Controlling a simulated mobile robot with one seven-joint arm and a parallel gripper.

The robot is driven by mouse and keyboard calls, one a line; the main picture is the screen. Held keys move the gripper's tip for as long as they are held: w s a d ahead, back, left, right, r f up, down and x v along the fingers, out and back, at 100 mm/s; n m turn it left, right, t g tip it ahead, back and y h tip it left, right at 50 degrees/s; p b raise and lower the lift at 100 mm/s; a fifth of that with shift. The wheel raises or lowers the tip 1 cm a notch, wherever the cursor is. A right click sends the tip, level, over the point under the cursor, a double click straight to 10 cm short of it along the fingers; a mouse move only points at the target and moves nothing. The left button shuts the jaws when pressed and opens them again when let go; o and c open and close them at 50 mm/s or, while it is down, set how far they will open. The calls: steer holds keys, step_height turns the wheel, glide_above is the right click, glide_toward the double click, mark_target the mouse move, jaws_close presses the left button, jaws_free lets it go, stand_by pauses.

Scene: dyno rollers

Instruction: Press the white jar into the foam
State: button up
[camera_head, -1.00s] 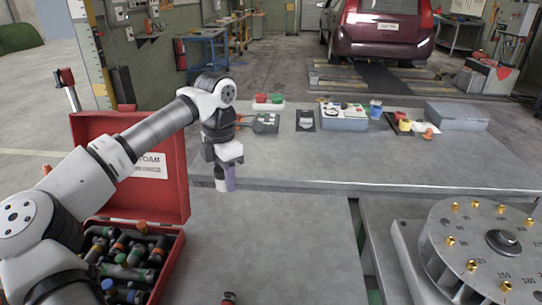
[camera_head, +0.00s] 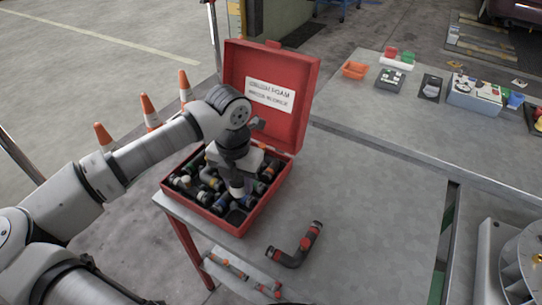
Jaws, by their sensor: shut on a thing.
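My gripper (camera_head: 238,178) points down over the open red case (camera_head: 247,232). It is shut on the white jar (camera_head: 240,191), of which only a small pale part shows below the fingers. The jar is over the front middle of the foam, close to an empty dark pocket (camera_head: 236,216). I cannot tell whether the jar touches the foam or hangs just above it. My gripper and wrist hide part of the foam and the items behind them.
The raised lid (camera_head: 302,120) with a foam label stands behind my wrist. Several fittings (camera_head: 205,198) fill the case around the jar. A black and red elbow piece (camera_head: 298,247) lies on the table to the right. Orange cones (camera_head: 149,110) stand behind my arm.

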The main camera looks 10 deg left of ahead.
steer(key=shift+s+a+n, duration=0.2)
steer(key=shift+s+n, duration=0.05)
steer(key=shift+s, duration=0.35)
steer(key=shift+s+a+n, duration=0.2)
steer(key=shift+s+n, duration=0.05)
steer(key=shift+s, duration=0.3)
steer(key=b, duration=0.2)
glide_above(237, 218)
steer(key=shift+w+f, duration=0.15)
steer(key=shift+f, duration=2.65)
steer(key=shift+b, duration=1)
steer(key=shift+f+b, duration=0.7)
steer(key=shift+b, duration=0.25)
steer(key=shift+s+f+b, duration=0.2)
steer(key=shift+f+b, duration=0.3)
steer(key=shift+b, duration=0.35)
